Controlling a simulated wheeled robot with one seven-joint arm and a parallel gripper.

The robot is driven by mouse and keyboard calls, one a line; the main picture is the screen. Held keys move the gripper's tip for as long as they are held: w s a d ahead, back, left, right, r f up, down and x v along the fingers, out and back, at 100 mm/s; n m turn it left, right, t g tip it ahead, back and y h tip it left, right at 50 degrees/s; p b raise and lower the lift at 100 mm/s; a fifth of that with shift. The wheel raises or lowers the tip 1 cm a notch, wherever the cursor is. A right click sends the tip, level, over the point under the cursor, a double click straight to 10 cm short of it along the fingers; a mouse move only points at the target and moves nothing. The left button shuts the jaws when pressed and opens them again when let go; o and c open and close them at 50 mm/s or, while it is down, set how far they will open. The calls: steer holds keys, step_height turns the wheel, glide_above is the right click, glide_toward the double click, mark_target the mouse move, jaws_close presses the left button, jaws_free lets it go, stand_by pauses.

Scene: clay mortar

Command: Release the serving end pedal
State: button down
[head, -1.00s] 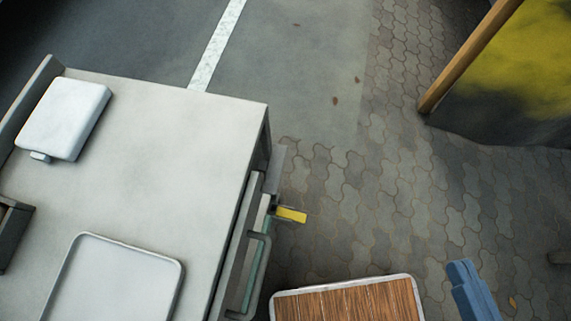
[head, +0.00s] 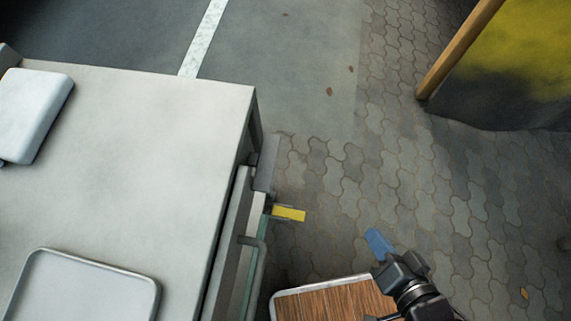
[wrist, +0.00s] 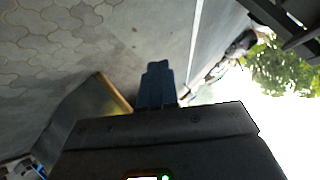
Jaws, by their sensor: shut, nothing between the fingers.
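The pedal (head: 289,214) is a small yellow bar low at the right end of the pale counter (head: 130,150). It sticks out to the right over the paving. My gripper (head: 378,243) has blue fingers and is to the right of the pedal and a little lower in the head view, apart from it. The blue fingers (wrist: 156,84) are shut with nothing between them in the wrist view. The wrist view does not show the pedal. I cannot tell from the picture whether the pedal is pressed down or up.
A grey rail handle (head: 256,262) runs along the counter's end, just below the pedal in the picture. A wood-topped surface with a pale rim (head: 318,284) is under my arm. A wooden post with a yellow panel (head: 455,52) stands at upper right. Open paving (head: 345,165) lies between.

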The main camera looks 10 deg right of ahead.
steer(key=w+a+f+m+g+b, duration=0.2)
steer(key=w+f, duration=0.1)
steer(key=f, duration=0.4)
steer(key=w+a+f+m+g+y+b, duration=0.1)
steer(key=w+a+f+m+b, duration=0.15)
steer(key=f, duration=0.45)
steer(key=w+a+f+m+g+b, duration=0.1)
steer(key=w+f+m+g+b, duration=0.15)
steer(key=f, duration=0.55)
steer(key=m+g+b, duration=0.4)
steer(key=m+b, duration=0.2)
steer(key=m, duration=0.1)
glide_above(280, 210)
steer(key=s+d, duration=0.1)
steer(key=d, duration=0.3)
steer(key=s+d+x, duration=0.1)
steer(key=x, duration=0.8)
steer(key=shift+d+f, duration=0.35)
steer(key=shift+f, duration=0.05)
steer(key=shift+s, duration=0.15)
steer(key=b+x, duration=0.4)
steer(key=x, duration=0.3)
steer(key=b+x, duration=0.4)
steer(key=x, duration=0.3)
steer(key=shift+s+a+r, duration=0.1)
steer(key=shift+a, duration=0.1)
